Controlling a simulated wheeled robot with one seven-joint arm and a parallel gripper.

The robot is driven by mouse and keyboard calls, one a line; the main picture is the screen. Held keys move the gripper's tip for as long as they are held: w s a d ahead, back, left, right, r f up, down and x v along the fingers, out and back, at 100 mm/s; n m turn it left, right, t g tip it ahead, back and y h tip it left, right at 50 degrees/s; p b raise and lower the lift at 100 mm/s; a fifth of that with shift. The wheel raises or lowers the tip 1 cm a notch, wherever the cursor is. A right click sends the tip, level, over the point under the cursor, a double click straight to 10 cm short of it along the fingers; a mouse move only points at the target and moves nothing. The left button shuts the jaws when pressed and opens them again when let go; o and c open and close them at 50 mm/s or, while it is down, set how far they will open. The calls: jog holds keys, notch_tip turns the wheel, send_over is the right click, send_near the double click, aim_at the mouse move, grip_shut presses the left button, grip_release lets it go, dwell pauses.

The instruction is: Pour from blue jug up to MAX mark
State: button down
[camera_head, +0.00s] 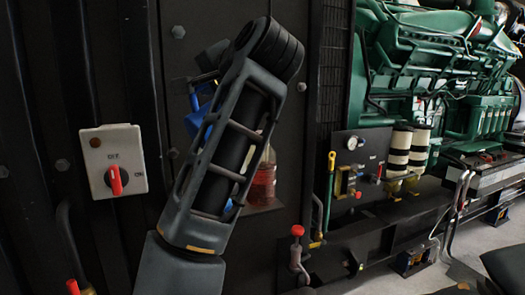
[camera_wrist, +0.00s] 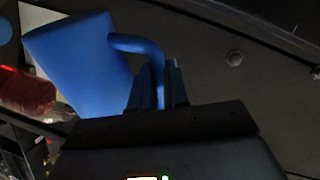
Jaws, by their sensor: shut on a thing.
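The blue jug (camera_head: 199,107) shows in part behind my arm in the head view. In the wrist view, its body (camera_wrist: 82,65) is at the upper left. My gripper (camera_wrist: 159,85) is shut on the jug's handle. In the head view, my arm hides the gripper. A clear container with red liquid (camera_head: 264,182) stands behind and right of my arm, against the dark panel. Its red part also shows at the left edge of the wrist view (camera_wrist: 27,93). My arm covers part of it, and I cannot make out a MAX mark or any stream. The jug's exact tilt is unclear.
A white switch box (camera_head: 112,162) with a red knob is on the dark wall at left. A red-knobbed valve (camera_head: 297,245) stands at lower right of the arm. A green engine (camera_head: 430,75) and two pale filters (camera_head: 408,150) are at right.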

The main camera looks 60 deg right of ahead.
aim_at(201, 111)
jog(key=shift+a+f+n, duration=0.15)
jog(key=shift+f+n, duration=0.25)
jog(key=shift+f, duration=0.25)
jog(key=shift+r, duration=0.15)
jog(key=shift+w+a+f+n+h+b, duration=0.15)
jog(key=shift+a+f+n+b, duration=0.15)
jog(key=shift+f+n, duration=0.15)
jog(key=shift+w+a+f+n+h+b, duration=0.15)
jog(key=shift+a+f+n+b, duration=0.1)
jog(key=shift+f+n, duration=0.15)
jog(key=shift+s, duration=0.1)
jog(key=shift+f, duration=0.1)
dwell(0.5)
jog(key=shift+f+b, duration=0.3)
jog(key=shift+f, duration=0.1)
jog(key=w+a+f+n+h+b, duration=0.1)
jog(key=a+f+n+b, duration=0.1)
jog(key=f, duration=0.4)
jog(key=w+a+f+n+t+b, duration=0.1)
jog(key=a+f+n+b, duration=0.2)
jog(key=f+n, duration=0.3)
jog(key=shift+w+a+f+n+h+b, duration=0.15)
jog(key=shift+a+f+n+h+b, duration=0.2)
jog(key=shift+n+b, duration=0.35)
jog(key=shift+d+r, duration=0.1)
jog(key=shift+r, duration=0.05)
